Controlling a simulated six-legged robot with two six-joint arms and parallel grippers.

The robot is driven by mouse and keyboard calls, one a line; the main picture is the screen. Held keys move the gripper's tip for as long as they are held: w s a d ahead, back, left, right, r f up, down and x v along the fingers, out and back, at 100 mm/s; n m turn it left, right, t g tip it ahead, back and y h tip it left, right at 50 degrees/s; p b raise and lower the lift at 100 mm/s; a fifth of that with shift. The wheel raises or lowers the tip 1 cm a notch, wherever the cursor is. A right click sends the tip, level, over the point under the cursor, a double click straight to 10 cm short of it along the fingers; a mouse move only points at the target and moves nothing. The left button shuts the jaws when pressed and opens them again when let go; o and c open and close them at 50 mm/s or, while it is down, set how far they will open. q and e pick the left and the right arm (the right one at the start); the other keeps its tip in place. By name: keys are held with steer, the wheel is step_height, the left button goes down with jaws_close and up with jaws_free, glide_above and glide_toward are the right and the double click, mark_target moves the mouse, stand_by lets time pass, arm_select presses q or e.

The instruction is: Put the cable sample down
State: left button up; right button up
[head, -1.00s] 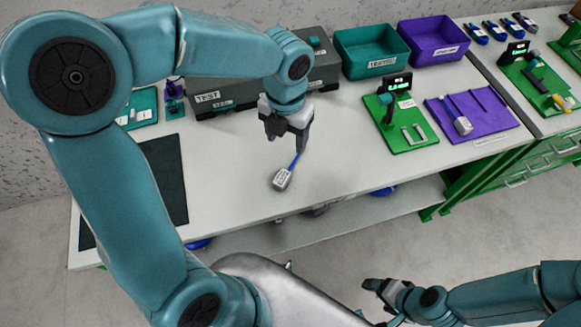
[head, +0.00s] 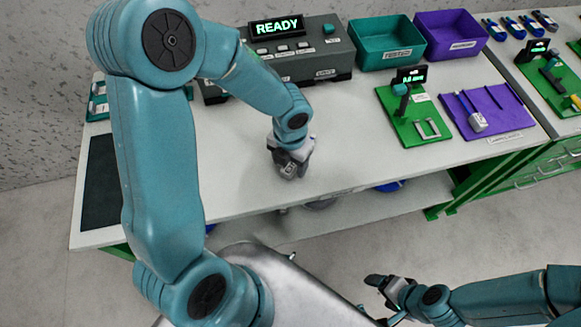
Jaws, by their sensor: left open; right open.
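The cable sample's grey labelled end block (head: 288,171) shows at the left gripper, low over the white bench top near its front edge. Its blue cable is hidden by the gripper. My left gripper (head: 290,160) is open and right at the sample, pointing down. I cannot tell whether the fingers still touch it. My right gripper (head: 375,290) is open and empty, in front of the bench and below its top.
A grey tester (head: 318,62) with a READY display (head: 276,25) stands at the back. Beside it are a teal bin (head: 385,60) and a purple bin (head: 450,50). A green fixture (head: 410,125) and purple board (head: 505,105) lie right. A dark mat (head: 100,185) lies left.

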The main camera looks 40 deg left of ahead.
arm_select(q)
steer(key=shift+f, duration=0.45)
steer(key=shift+w+f, duration=0.1)
steer(key=shift+w, duration=0.05)
steer(key=shift+c, duration=0.3)
jaws_close()
